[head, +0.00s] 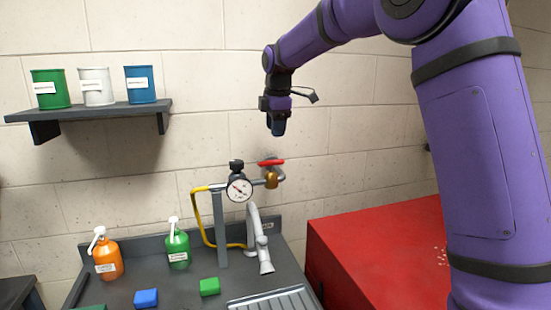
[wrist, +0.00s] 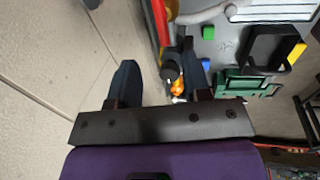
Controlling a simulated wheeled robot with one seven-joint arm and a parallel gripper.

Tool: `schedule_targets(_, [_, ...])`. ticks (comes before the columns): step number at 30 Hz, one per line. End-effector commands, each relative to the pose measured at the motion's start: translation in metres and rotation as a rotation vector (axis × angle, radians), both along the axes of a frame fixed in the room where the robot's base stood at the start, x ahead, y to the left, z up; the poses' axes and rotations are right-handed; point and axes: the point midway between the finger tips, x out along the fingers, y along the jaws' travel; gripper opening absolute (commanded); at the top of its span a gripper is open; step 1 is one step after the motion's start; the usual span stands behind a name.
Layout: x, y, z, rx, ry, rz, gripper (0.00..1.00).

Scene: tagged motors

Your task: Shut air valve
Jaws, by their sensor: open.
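The air valve has a flat red handle (head: 270,162) above a brass body (head: 271,181), on a pipe by the wall in the head view. The handle looks roughly level. A round white gauge (head: 239,190) with a black knob (head: 236,166) sits just left of it. My gripper (head: 277,131) points down above the red handle, clear of it. In the wrist view my gripper (wrist: 160,75) has its two dark fingers spread apart with nothing held between them. A red strip (wrist: 159,22) shows beyond the fingers; I cannot tell whether it is the handle.
A yellow hose (head: 199,215) and a grey tap (head: 256,240) are below the gauge. An orange bottle (head: 107,255), a green bottle (head: 178,246), a blue block (head: 146,298) and a green block (head: 210,287) stand on the bench. A red box (head: 375,245) is at right.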

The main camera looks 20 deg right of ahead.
Motion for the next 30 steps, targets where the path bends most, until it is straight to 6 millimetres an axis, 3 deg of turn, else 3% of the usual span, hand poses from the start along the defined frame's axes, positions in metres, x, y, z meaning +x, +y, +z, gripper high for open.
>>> schedule_targets(18, [0.017, 0.000, -0.090, 0.000, 0.002, -0.002, 0.44])
schedule_targets(30, [0.020, 0.000, -0.102, 0.000, -0.001, -0.002, 0.44])
